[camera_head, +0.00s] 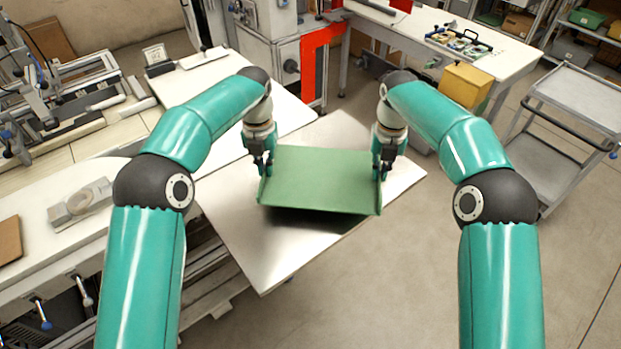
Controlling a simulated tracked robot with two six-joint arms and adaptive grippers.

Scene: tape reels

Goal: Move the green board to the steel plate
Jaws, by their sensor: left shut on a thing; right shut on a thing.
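The green board (320,182) is a flat rectangle with raised left and right edges. It is over the shiny steel plate (262,254), with a dark shadow under its near edge, and looks slightly raised. My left gripper (263,170) is shut on the board's left edge. My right gripper (381,172) is shut on its right edge. The board hides the middle of the plate, and the exact gap between them cannot be told.
A white table (200,85) adjoins the plate at the back left. A yellow box (466,85) and a table with a tool tray (459,42) stand at the back right. A grey cart (575,115) stands at the right. Open floor lies at the front right.

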